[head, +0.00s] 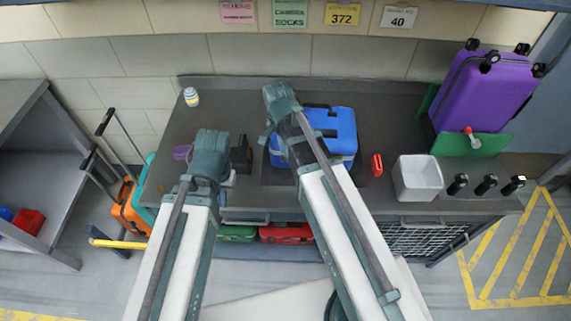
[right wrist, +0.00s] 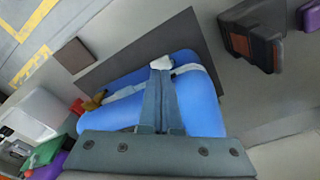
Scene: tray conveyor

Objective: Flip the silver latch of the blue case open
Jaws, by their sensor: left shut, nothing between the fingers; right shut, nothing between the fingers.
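The blue case (head: 335,122) lies on a dark mat on the workbench, partly hidden by my right arm. It also shows in the right wrist view (right wrist: 203,105). My right gripper (right wrist: 161,70) is shut and empty over the case, its fingertips at a small silver piece, apparently the silver latch (right wrist: 162,62). I cannot tell whether they touch, or how the latch is turned. A brass-coloured piece (right wrist: 94,101) sits further left on the same edge. In the head view my right gripper (head: 282,101) is above the case's left side. My left gripper (head: 210,155) is shut and empty, left of the case.
A dark case (head: 242,155) stands between my left gripper and the blue case. A red item (head: 377,165) and a white bin (head: 418,178) stand to the right. A purple suitcase (head: 484,88) is at the far right. A small jar (head: 191,97) stands at the back left.

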